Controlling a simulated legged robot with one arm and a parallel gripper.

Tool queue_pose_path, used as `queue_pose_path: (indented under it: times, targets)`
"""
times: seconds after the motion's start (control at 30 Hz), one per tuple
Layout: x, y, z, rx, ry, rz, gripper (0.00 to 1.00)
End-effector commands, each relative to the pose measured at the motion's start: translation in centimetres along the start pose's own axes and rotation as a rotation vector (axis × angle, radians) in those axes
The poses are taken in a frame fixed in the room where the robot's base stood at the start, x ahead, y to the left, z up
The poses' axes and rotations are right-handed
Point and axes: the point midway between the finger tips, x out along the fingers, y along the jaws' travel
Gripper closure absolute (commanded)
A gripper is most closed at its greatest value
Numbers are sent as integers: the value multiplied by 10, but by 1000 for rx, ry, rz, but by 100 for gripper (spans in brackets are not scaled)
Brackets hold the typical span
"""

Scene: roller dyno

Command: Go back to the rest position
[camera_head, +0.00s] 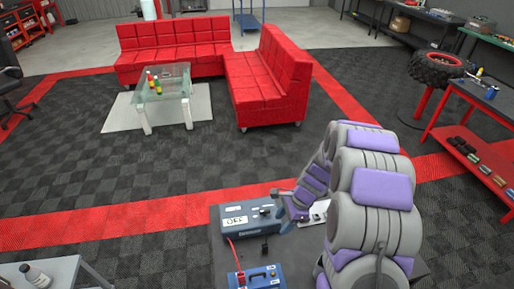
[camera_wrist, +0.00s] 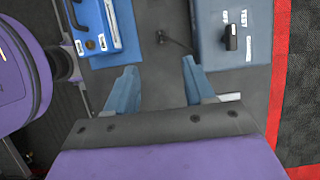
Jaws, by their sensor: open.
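My gripper (camera_wrist: 160,82) is open and empty in the wrist view. Its two blue fingers stand apart over a dark grey surface. A blue case (camera_wrist: 103,27) lies beyond the left finger, and a blue-grey box (camera_wrist: 232,35) lies beyond the right finger. In the head view my purple and grey arm folds down at the right, and my gripper (camera_head: 292,207) is partly hidden behind it, close to the blue-grey box (camera_head: 245,218) with a display. The blue case (camera_head: 256,277) sits in front of that box.
A grey table (camera_head: 50,275) with a bottle stands at lower left. A red workbench (camera_head: 470,140) and a tire (camera_head: 436,70) on a stand are at right. A glass table (camera_head: 160,83) and red sofas (camera_head: 265,80) are at the back. The checkered floor between is clear.

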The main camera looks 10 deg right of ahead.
Motion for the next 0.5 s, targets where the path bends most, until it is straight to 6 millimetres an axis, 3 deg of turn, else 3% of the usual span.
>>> queue_pose_path:
  times: [0.27, 0.5]
  targets:
    - [-13, 10, 16, -83, 9, 10, 46]
    - [-48, 47, 57, -318, 33, 56, 46]
